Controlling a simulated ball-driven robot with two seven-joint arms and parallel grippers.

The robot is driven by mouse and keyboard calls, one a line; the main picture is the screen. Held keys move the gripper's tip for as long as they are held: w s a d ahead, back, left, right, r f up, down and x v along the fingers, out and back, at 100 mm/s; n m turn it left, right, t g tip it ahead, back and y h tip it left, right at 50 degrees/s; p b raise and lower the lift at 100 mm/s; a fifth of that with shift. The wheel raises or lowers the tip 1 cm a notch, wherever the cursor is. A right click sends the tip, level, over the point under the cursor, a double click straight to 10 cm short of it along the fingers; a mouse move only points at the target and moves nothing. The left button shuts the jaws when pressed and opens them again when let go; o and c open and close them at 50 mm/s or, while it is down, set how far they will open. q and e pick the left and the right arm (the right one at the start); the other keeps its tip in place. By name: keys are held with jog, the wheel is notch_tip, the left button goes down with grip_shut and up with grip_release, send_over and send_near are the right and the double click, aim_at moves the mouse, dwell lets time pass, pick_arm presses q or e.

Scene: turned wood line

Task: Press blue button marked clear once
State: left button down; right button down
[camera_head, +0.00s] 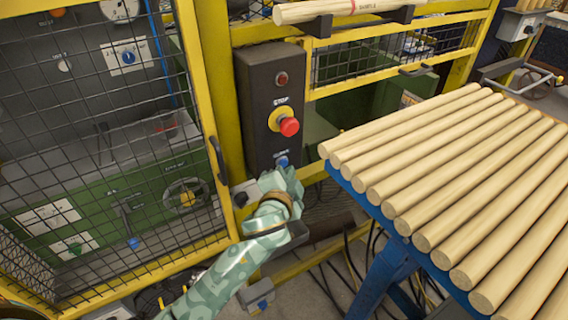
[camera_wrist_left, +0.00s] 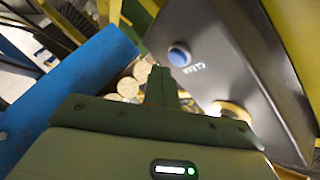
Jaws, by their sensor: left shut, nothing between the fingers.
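The blue button (camera_head: 282,161) is low on the dark control box (camera_head: 262,75), below the red stop button (camera_head: 289,127). In the left wrist view the blue button (camera_wrist_left: 179,55) is in plain sight, with the word CLEAR beside it on the dark panel. My left gripper (camera_head: 284,174) is just below the blue button in the head view. In the left wrist view its closed fingers (camera_wrist_left: 161,82) are empty and appear beside the button, not over it. I cannot tell how far the fingertips are from the panel. My right gripper is not in view.
A yellow-framed mesh guard (camera_head: 100,130) stands left of the box. A blue rack (camera_head: 385,215) carrying several wooden rods (camera_head: 450,170) is close on the right. A marked sample rod (camera_head: 340,9) rests on brackets above. Cables lie on the floor below.

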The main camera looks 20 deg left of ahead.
pick_arm(q)
jog(key=shift+s+d, duration=0.8)
jog(key=shift+d, duration=0.2)
jog(key=shift+s+d, duration=0.75)
jog(key=shift+d, duration=0.2)
jog(key=s+d+f+n+g+h, duration=0.1)
jog(key=s+f+g+h, duration=0.1)
jog(key=f, duration=0.9)
jog(key=s+d+f+g+h, duration=0.1)
jog(key=s+f+g+h, duration=0.1)
jog(key=f, duration=0.9)
jog(key=s+a+f+n+g, duration=0.2)
jog(key=s+a+f+g, duration=0.1)
jog(key=s+f, duration=0.75)
jog(key=s+a+f+n+g, duration=0.1)
jog(key=s+f, duration=0.4)
jog(key=s, duration=0.6)
jog(key=s+a+f+n+g+y, duration=0.1)
jog(key=s+a+f+g, duration=0.3)
jog(key=s, duration=0.7)
jog(key=s+a+f+n+g, duration=0.1)
jog(key=s+a+f, duration=0.4)
jog(key=s, duration=0.7)
notch_tip(320, 180, down, 2)
jog(key=shift+f+g+y, duration=0.1)
jog(key=shift+g+y, duration=0.3)
jog(key=shift+g, duration=0.3)
